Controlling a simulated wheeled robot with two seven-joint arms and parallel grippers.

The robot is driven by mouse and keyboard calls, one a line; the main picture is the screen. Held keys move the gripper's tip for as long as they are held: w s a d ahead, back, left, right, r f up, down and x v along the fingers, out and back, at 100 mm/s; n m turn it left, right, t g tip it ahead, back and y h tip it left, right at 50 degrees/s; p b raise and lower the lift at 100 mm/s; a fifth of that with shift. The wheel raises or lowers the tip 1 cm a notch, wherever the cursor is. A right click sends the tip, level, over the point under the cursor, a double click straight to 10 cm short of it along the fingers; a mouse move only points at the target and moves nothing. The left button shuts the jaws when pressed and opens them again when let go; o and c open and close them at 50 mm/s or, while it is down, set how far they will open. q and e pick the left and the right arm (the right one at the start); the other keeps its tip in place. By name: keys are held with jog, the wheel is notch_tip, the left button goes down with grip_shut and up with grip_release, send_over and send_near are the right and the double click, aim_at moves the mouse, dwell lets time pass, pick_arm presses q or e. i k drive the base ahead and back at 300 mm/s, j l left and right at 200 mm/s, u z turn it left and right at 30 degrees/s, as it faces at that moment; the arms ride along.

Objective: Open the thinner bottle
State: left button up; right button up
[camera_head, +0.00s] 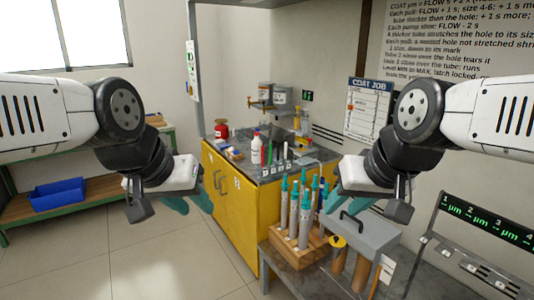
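A white bottle with a reddish label (256,148), which looks like the thinner bottle, stands upright on the grey top of the yellow cabinet. Its top is too small for me to tell whether the cap is on. My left gripper (189,202) hangs in front of the cabinet, left of and nearer than the bottle, with its teal fingertips apart and nothing between them. My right gripper (347,204) is over the front bench, right of the bottle, with its teal fingertips apart and no object visible in it. Neither gripper touches the bottle.
A wooden block (297,247) holds several teal-tipped rods near my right gripper, beside a grey box with a handle (362,232). A red can (221,130) and a rack of small rods (275,168) stand near the bottle.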

aim_at(256, 144)
jog(key=i+j+z, duration=0.1)
jog(key=z, duration=0.25)
jog(key=j+z, duration=0.15)
jog(key=z, duration=0.15)
jog(key=i+j+z, duration=0.1)
jog(key=z, duration=0.25)
jog(key=i+j+z, duration=0.1)
jog(key=j+z, duration=0.3)
jog(key=j, duration=0.6)
jog(key=j+z, duration=0.4)
jog(key=j, duration=2)
jog(key=j+z, duration=0.1)
jog(key=j, duration=1.3)
jog(key=i+j, duration=0.15)
jog(key=j, duration=0.25)
